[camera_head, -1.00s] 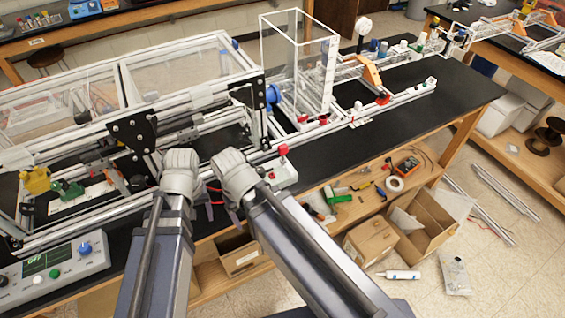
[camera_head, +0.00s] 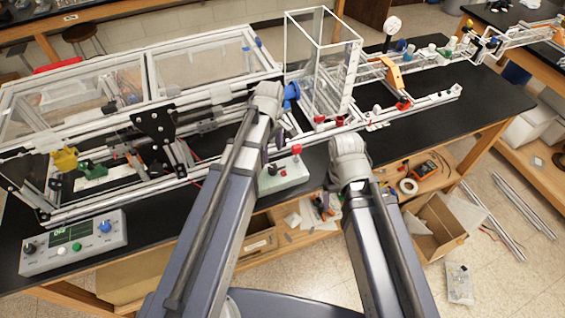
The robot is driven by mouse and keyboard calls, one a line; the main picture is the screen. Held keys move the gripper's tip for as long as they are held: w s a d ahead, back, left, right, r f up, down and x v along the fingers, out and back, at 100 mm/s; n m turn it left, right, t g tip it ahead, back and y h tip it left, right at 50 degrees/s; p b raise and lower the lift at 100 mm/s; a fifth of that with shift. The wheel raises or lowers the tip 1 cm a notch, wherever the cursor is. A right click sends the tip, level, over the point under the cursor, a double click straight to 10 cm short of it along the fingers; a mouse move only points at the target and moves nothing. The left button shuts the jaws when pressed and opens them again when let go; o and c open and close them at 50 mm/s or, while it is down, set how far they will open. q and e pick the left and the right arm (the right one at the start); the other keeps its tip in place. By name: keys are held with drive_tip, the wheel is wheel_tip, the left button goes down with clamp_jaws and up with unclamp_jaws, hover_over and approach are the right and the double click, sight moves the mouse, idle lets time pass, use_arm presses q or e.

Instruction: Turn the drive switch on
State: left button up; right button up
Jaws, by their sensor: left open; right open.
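A grey control box (camera_head: 74,243) with a green-lettered display and several knobs and buttons stands at the left front. No label reading "drive" is legible on either. My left gripper (camera_head: 268,92) is above the frame's front rail, up and left of the red knob. My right gripper (camera_head: 348,150) is right of the red knob, over the bench edge. Both are open and empty; their fingers are mostly hidden behind the wrists.
The extrusion frame (camera_head: 205,95) with clear panels fills the left of the bench. A clear upright box (camera_head: 318,60) stands behind my grippers. The black bench top (camera_head: 440,125) is bare at right.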

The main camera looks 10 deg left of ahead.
sight(273, 167)
use_arm(q)
drive_tip(key=shift+f+b, duration=3.9)
drive_tip(key=shift+f, duration=0.05)
clamp_jaws()
